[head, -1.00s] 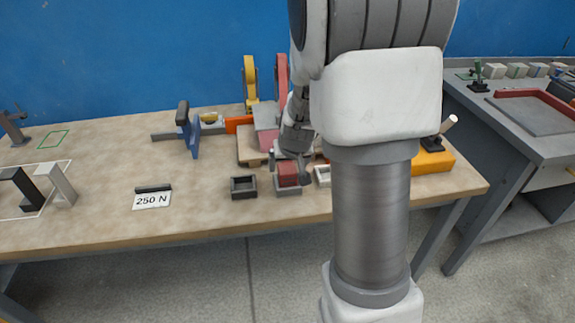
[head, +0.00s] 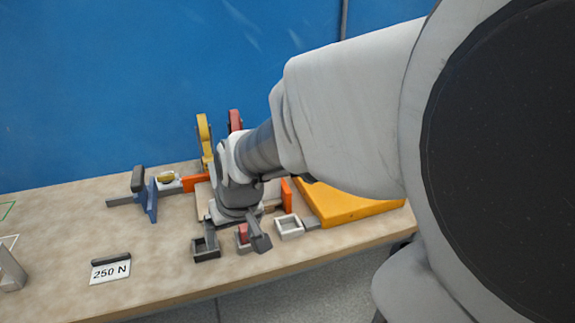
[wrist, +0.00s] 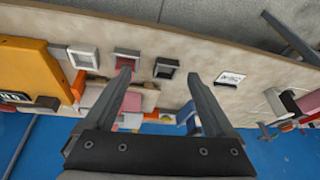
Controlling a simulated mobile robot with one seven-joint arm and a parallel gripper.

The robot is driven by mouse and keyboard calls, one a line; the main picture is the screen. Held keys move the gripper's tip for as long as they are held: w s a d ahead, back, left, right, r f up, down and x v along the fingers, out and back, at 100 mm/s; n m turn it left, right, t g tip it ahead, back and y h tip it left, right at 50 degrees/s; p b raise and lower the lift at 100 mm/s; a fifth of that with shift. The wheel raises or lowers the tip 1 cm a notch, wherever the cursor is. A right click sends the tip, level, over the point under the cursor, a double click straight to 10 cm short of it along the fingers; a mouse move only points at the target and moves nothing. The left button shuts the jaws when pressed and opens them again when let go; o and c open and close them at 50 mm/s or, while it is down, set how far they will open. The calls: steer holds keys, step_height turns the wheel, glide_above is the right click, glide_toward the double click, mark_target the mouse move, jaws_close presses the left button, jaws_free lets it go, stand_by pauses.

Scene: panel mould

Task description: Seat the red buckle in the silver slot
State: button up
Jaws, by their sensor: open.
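The red buckle (head: 243,231) sits inside the middle grey, silver-looking frame (head: 241,247) near the table's front edge. One finger partly hides it in the head view. In the wrist view the red buckle (wrist: 127,61) shows as a flat red face within the grey rim, just beyond the left fingertip. How deeply it is seated I cannot tell. My gripper (head: 236,240) is open and empty above the row of frames. In the wrist view the fingers (wrist: 160,73) are wide apart, with the buckle off to the left side of the gap.
A black frame (head: 206,250) stands left of the middle one, a white frame (head: 289,228) right. Behind are a blue clamp (head: 149,200), orange blocks and a yellow panel (head: 345,203). A "250 N" card (head: 110,271) lies on clear table to the left.

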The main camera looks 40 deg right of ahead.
steer(key=s+a+r+n+t, duration=0.1)
steer(key=s+a+r, duration=0.3)
steer(key=s+r, duration=0.4)
steer(key=s, duration=0.3)
steer(key=shift+s+a+r+n, duration=0.25)
steer(key=shift+r+n, duration=0.05)
